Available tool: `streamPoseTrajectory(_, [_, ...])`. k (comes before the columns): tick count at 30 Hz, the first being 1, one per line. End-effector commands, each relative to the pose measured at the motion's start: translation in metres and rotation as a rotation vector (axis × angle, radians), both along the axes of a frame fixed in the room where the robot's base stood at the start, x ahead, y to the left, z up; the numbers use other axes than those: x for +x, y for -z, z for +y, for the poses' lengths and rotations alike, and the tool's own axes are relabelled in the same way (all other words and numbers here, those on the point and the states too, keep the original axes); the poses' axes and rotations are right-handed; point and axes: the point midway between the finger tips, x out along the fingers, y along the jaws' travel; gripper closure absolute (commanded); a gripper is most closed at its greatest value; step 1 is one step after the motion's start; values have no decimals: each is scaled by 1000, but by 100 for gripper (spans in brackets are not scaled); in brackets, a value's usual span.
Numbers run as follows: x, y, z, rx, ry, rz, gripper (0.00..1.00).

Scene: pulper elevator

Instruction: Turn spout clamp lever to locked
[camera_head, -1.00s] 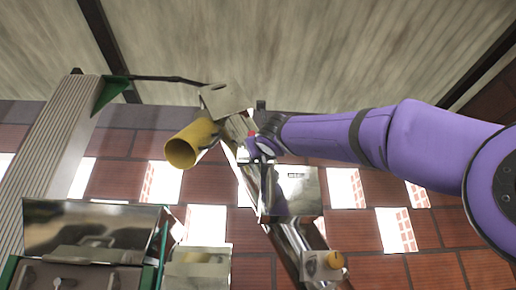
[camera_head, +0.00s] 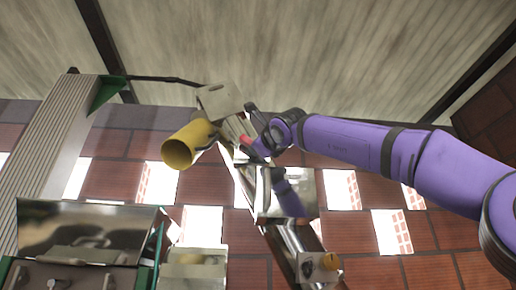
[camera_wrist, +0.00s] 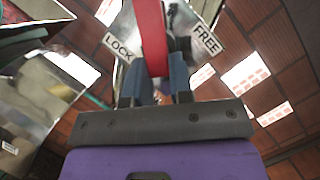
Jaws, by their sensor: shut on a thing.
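The red clamp lever (camera_wrist: 153,38) runs up the middle of the wrist view, between a LOCK label (camera_wrist: 118,47) on its left and a FREE label (camera_wrist: 206,39) on its right. My gripper (camera_wrist: 156,82) has its two blue fingers on either side of the lever and is shut on it. In the head view a bit of red lever (camera_head: 246,141) shows at my gripper (camera_head: 258,146), beside the shiny metal elevator tube. The yellow spout (camera_head: 188,146) sticks out left of it. The lever's pivot is not clear.
The sloping metal tube (camera_head: 285,236) with a shiny box (camera_head: 270,200) runs below my gripper. A ribbed column (camera_head: 55,150) and a metal hopper (camera_head: 90,232) stand at the left. A brick wall with bright openings lies behind. The space above my arm looks clear.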

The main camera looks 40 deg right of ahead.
Motion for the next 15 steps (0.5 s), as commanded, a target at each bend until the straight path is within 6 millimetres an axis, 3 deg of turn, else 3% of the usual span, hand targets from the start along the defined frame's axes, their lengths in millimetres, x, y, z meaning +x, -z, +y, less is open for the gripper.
streamPoseTrajectory(15, [-1, -6, 0, -275, -6, 186, 100])
